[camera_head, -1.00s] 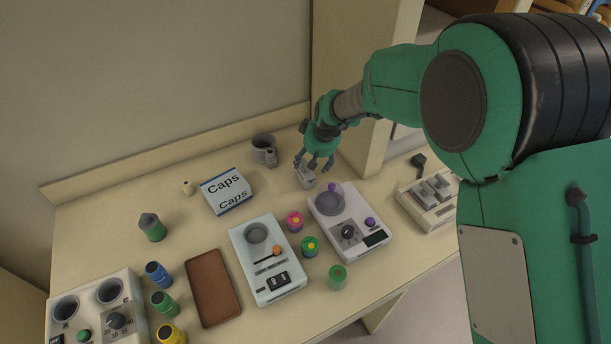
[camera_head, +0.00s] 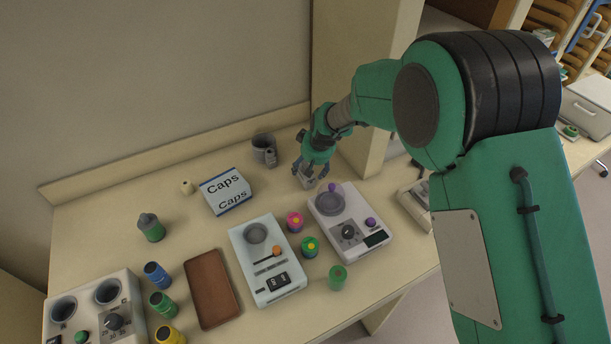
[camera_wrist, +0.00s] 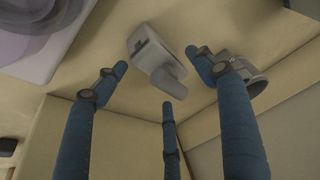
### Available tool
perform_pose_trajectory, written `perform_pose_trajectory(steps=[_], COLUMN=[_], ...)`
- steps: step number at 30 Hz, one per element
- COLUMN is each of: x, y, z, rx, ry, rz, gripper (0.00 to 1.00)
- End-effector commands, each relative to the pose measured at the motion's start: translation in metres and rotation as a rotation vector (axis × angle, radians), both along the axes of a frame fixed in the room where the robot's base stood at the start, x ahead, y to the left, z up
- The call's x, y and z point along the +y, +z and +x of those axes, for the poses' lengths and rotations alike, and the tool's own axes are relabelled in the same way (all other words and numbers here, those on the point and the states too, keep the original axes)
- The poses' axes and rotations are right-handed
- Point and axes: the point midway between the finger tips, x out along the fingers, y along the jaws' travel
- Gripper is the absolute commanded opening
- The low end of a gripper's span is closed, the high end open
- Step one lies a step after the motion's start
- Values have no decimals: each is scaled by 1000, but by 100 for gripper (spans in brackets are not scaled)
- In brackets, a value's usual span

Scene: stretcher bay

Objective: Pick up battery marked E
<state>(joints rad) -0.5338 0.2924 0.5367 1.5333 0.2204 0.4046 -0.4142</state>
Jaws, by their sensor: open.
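No letter E is legible on any loose object, so I cannot tell which thing is the battery marked E. My gripper (camera_head: 306,176) is open, with three blue fingers pointing down at the back of the table. A small light grey block with a rounded grey part (camera_wrist: 155,55) lies between the spread fingertips in the wrist view, apparently untouched; the fingers mostly hide it in the head view. Small coloured cylinders stand on the table: green ones (camera_head: 338,278), a blue one (camera_head: 157,274), a yellow one (camera_head: 170,337) and a pink-topped one (camera_head: 295,221).
A grey cup (camera_head: 263,150) stands behind my gripper, left of it. A white device with a purple knob (camera_head: 375,226) is just in front. A Caps box (camera_head: 227,191), another white device (camera_head: 270,290), a brown tray (camera_head: 212,290) and a dial unit (camera_head: 92,300) fill the left.

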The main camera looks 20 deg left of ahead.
Motion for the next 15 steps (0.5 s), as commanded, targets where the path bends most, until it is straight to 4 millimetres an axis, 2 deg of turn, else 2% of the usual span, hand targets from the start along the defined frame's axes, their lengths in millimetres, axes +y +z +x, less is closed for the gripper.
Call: perform_pose_trajectory(steps=[6,15], x=[7,9], y=[-24,-31], z=[7,10], rx=[1,0], ry=[0,0], rz=[-1,0], gripper=[70,70])
